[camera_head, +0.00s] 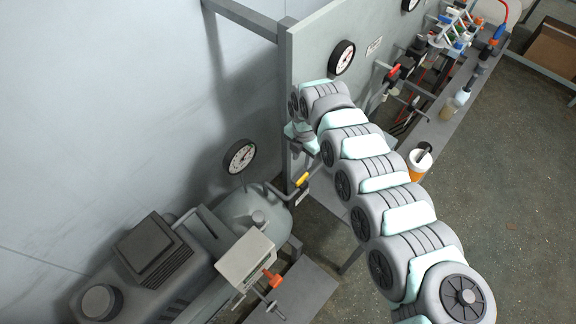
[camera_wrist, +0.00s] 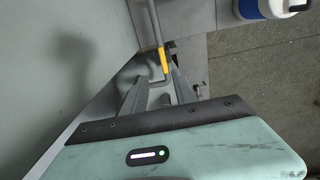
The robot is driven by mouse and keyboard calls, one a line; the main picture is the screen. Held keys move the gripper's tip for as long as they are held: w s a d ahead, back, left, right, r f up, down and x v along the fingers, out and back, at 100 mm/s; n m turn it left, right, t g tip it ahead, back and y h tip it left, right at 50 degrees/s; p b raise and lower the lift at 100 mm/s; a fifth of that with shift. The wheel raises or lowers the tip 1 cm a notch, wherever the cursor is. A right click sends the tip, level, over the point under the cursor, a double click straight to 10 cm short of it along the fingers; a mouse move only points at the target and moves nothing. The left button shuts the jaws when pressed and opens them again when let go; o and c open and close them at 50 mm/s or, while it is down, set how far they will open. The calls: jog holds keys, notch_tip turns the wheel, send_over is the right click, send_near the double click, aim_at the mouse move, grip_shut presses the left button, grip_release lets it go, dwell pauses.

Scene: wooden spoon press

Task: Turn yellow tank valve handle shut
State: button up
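The yellow valve handle (camera_head: 302,180) sits on a thin grey pipe beside the tank (camera_head: 255,212), below the end of my arm. In the wrist view the yellow handle (camera_wrist: 163,61) shows just ahead of my fingers, nearer the right one. My gripper (camera_wrist: 157,80) is open, its two fingers apart and nothing held between them. I cannot tell whether a fingertip touches the handle. In the head view my arm hides most of the gripper and its fingers.
A grey panel (camera_head: 311,55) with a gauge (camera_head: 342,57) stands behind my arm. Another gauge (camera_head: 240,156) rises above the tank. A grey box (camera_head: 246,258) with an orange-red knob is at the front. A narrow bench (camera_head: 440,125) with bottles runs to the right.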

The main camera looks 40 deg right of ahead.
aim_at(302, 178)
jog(key=f, duration=1)
jog(key=shift+s+b, duration=0.35)
jog(key=shift+b, duration=0.05)
jog(key=shift+f, duration=0.5)
jog(key=shift+c, duration=0.4)
grip_shut()
